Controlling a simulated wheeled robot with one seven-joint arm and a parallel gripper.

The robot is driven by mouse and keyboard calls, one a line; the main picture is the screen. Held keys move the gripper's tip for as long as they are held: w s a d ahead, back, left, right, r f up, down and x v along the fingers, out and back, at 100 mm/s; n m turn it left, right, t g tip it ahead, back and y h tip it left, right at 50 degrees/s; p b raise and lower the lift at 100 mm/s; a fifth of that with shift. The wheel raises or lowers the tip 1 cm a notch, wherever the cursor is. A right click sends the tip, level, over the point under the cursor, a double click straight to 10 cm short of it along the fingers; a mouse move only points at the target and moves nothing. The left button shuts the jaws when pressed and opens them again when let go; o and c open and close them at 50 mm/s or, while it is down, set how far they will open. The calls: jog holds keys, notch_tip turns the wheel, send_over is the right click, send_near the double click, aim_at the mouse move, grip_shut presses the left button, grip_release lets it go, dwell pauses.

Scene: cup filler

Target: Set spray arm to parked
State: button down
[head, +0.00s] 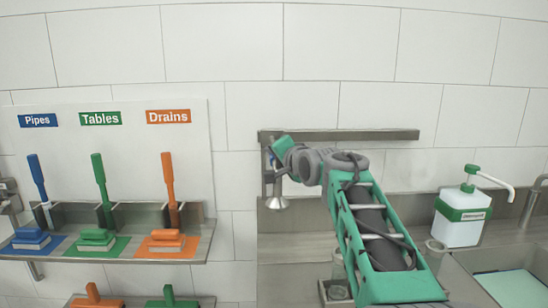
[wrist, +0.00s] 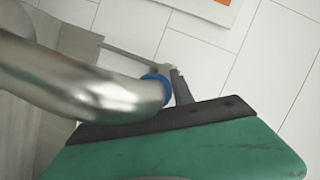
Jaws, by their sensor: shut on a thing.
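The spray arm is a bare metal tube (wrist: 100,92) with a blue collar (wrist: 157,86), large across the left of the wrist view. In the head view a metal spout (head: 277,202) with a flared end hangs below the left end of the wall rail; the rest of it is partly hidden by my wrist. My gripper (head: 272,163) is at this spot, shut on the spray arm. The contact itself is hidden in the head view. In the wrist view a dark finger shows beside the blue collar, above my green gripper body.
A metal rail (head: 390,135) runs along the tiled wall behind my arm. A glass (head: 338,266) stands below, partly beside my arm. A white pump bottle (head: 460,222) stands at the right, near a sink. Brushes and a shelf (head: 130,253) are at the left.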

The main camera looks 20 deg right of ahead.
aim_at(275, 163)
jog(key=shift+a+r, duration=0.15)
jog(key=c, duration=1.3)
grip_release()
jog(key=shift+w+a, duration=0.1)
jog(key=shift+a, duration=0.05)
jog(key=shift+o, duration=1)
jog(key=b+v, duration=0.2)
jog(key=v, duration=0.5)
jog(key=shift+s, duration=0.45)
jog(key=shift+d, duration=0.25)
